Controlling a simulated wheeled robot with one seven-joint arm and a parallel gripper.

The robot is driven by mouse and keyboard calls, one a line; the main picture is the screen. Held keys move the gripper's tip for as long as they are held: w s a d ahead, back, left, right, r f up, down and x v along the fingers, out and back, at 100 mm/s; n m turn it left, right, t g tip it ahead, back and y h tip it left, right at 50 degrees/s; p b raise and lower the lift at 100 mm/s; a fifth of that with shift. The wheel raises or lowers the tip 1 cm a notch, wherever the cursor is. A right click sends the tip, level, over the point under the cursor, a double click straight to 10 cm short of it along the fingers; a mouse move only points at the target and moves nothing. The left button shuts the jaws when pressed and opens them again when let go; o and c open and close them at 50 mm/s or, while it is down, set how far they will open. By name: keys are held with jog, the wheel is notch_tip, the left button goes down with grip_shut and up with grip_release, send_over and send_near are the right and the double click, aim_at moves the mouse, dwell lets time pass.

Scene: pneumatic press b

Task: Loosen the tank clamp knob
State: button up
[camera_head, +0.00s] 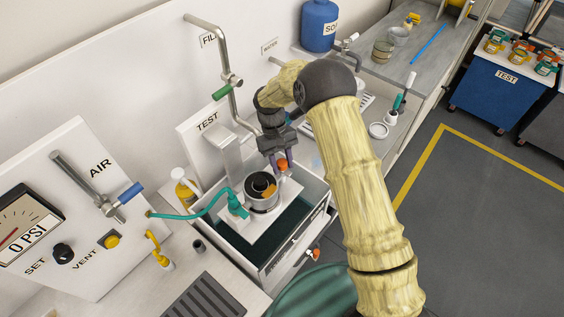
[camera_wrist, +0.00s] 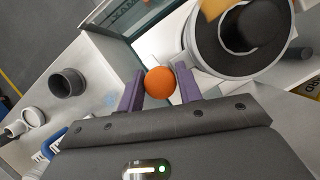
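The orange ball-shaped knob (camera_head: 282,165) is at the back right of the test tank, beside the round dark-topped pot (camera_head: 262,192). In the wrist view the knob (camera_wrist: 160,83) sits between the two purple fingertips of my gripper (camera_wrist: 160,88). Both fingers lie against its sides with no clear gap, so my gripper looks shut on it. In the head view my gripper (camera_head: 281,158) reaches down to the knob from above. The pot (camera_wrist: 240,40) stands close to the right finger in the wrist view. The knob's stem is mostly hidden.
The pot stands on a white plate in an open tank (camera_head: 290,238). A teal hose fitting (camera_head: 237,206) is at its front left. The TEST column (camera_head: 226,155) rises behind. The air panel (camera_head: 75,205) reads 0 PSI. A yellow bottle (camera_head: 184,187) stands left of the tank.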

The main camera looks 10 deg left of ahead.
jog(key=o, duration=0.3)
jog(key=shift+f, duration=0.1)
jog(key=b+v, duration=0.3)
jog(key=v, duration=1.4)
jog(key=shift+a+r, duration=0.15)
jog(key=shift+r, duration=0.1)
jog(key=shift+w, duration=0.1)
